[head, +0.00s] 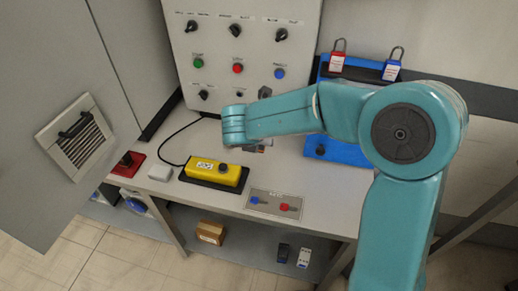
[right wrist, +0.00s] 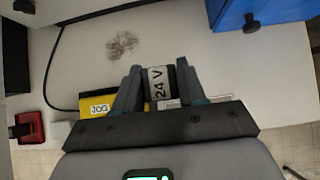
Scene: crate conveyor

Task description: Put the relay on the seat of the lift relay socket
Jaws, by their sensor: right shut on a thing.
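The relay (right wrist: 158,88) is a dark block with a white band reading "24 V". My right gripper (right wrist: 157,92) is shut on it, with one finger on each side, in the right wrist view. In the head view my right gripper (head: 262,146) is mostly hidden by my own arm, above the worktable near the control panel. The relay is too hidden there to make out. I cannot pick out the lift relay socket in either view. My left gripper is not in view.
A grey control panel (head: 240,50) with knobs and buttons stands behind the worktable (head: 335,185). A yellow pendant box (head: 213,171) lies left of my gripper, also seen in the right wrist view (right wrist: 97,105). A blue board (head: 350,152) with padlocks stands right. The shelf below holds a carton (head: 210,232).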

